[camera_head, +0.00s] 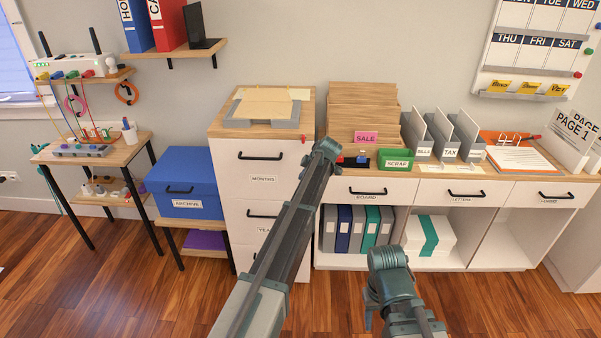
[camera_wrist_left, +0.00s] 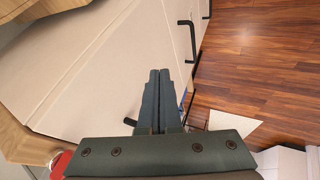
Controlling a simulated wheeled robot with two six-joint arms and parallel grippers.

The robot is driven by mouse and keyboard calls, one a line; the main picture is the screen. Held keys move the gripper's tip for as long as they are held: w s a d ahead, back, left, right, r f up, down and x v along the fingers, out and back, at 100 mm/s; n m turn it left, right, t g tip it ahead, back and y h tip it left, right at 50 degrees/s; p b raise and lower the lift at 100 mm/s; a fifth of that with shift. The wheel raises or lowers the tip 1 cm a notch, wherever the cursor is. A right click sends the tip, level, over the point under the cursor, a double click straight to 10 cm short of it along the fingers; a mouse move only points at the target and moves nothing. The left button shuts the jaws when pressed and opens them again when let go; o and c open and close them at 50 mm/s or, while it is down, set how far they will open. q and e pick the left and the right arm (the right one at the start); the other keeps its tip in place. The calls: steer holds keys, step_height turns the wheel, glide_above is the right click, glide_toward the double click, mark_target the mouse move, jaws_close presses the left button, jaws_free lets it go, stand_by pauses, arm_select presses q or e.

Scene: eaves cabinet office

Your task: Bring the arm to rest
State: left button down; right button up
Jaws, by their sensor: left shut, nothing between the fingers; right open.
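My left gripper (camera_wrist_left: 158,78) shows in the left wrist view with its two fingers together and nothing between them. Its fingers lie over the pale drawer fronts of a cabinet, with black handles close by; I cannot tell whether they touch. In the head view my left arm (camera_head: 285,240) rises from the bottom to a bend in front of the white drawer cabinet (camera_head: 228,205); its gripper cannot be made out there. My right arm (camera_head: 388,268) shows as a folded joint at the bottom, right of the middle. Its fingers do not show.
Right of the drawer cabinet, a long counter (camera_head: 480,180) holds a green scrap tray (camera_head: 396,164), file holders and papers. A blue archive box (camera_head: 182,183) stands to the left on a low stand. Wooden floor (camera_head: 120,285) is clear in front.

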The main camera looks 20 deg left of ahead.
arm_select(q)
steer(key=p+v, duration=0.3)
steer(key=v, duration=0.2)
steer(key=s+d+f+m+g+h, duration=0.1)
steer(key=s+d+m, duration=0.5)
steer(key=s, duration=0.9)
steer(key=s+d+f+m+g+h, duration=0.1)
steer(key=s+d+m, duration=0.5)
steer(key=s, duration=0.8)
steer(key=s+d+f+m+g+h, duration=0.2)
steer(key=s+d+m, duration=0.4)
steer(key=s+m, duration=0.5)
steer(key=s, duration=0.4)
steer(key=shift+s+g+h, duration=0.3)
steer(key=shift+g, duration=0.1)
